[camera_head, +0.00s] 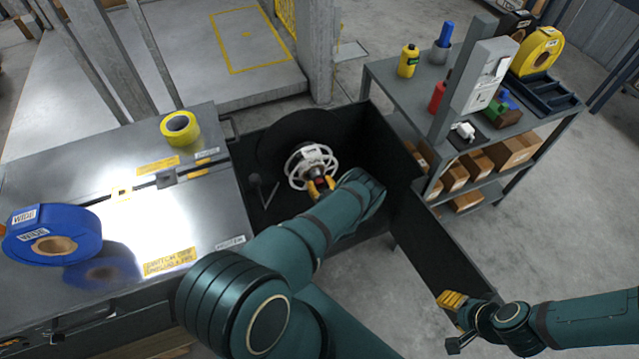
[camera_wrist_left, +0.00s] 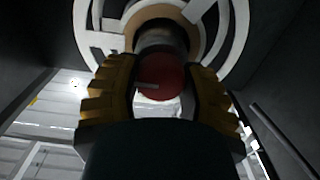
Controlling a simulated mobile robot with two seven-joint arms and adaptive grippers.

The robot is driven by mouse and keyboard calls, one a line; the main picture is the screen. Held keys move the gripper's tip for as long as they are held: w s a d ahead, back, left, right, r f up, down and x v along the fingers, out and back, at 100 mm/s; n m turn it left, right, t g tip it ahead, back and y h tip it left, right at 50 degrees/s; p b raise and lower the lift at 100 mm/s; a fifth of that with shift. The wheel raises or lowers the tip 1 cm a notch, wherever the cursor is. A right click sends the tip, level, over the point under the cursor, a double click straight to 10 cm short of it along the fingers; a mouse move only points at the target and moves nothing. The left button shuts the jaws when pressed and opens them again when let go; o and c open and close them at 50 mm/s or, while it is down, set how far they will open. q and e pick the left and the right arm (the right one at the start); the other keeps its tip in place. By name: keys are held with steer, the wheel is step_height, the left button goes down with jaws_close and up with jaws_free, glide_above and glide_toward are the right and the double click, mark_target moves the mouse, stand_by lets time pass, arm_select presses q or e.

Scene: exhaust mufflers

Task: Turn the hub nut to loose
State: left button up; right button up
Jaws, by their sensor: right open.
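The hub nut is a red, round-faced piece (camera_wrist_left: 160,80) at the end of a dark cylinder, in the middle of the left wrist view. Behind it is a white spoked wheel (camera_head: 299,172), standing in a dark open-topped bay in the head view. My left gripper (camera_head: 321,187) reaches in from the front, with one yellow finger on each side of the nut. The fingers look closed against its sides, though the exact contact is shadowed. My right gripper (camera_head: 453,322) is open and empty at the lower right, away from the wheel.
Dark panels (camera_head: 440,245) wall the bay on the right. A metal bench (camera_head: 130,215) on the left carries a blue roll (camera_head: 85,222) and a yellow tape roll (camera_head: 180,124). A grey shelf (camera_head: 400,92) with bottles and boxes stands at the right. Bare floor lies around my right gripper.

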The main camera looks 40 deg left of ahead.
arm_select(q)
steer(key=shift+c, duration=1.2)
steer(key=shift+n, duration=0.4)
steer(key=n, duration=0.3)
steer(key=shift+s+a+n, duration=0.1)
steer(key=shift+n, duration=0.3)
steer(key=n, duration=0.3)
steer(key=shift+f+n, duration=0.1)
steer(key=shift+n, duration=0.2)
steer(key=n, duration=0.5)
steer(key=shift+s, duration=0.1)
steer(key=shift+f+n, duration=0.1)
steer(key=shift+n, duration=2.4)
